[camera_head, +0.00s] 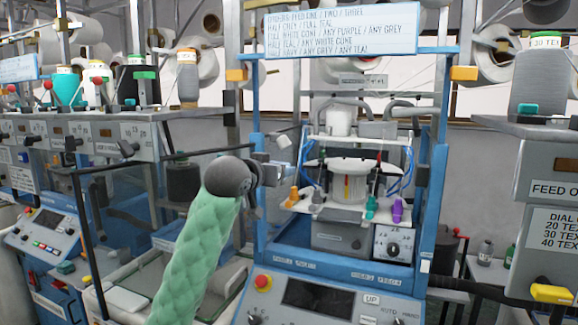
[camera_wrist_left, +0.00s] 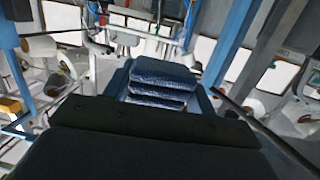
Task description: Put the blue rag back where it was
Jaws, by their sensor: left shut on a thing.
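My left arm reaches up in the head view, and its gripper (camera_head: 278,170) is in front of the left blue post of the middle machine. In the left wrist view, a dark blue, speckled, layered thing, apparently the blue rag (camera_wrist_left: 158,90), lies between the fingertips. The gripper is shut on it and holds it in the air. The dark gripper body hides the lower part of that view. In the head view I cannot make out the rag. My right gripper is not in view.
The middle knitting machine (camera_head: 345,245) has a control panel below and a handwritten sign (camera_head: 340,30) above. Orange, teal and purple pegs stand on its ledge. Another machine (camera_head: 105,138) with cones stands left. A grey cabinet (camera_head: 550,180) is close on the right.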

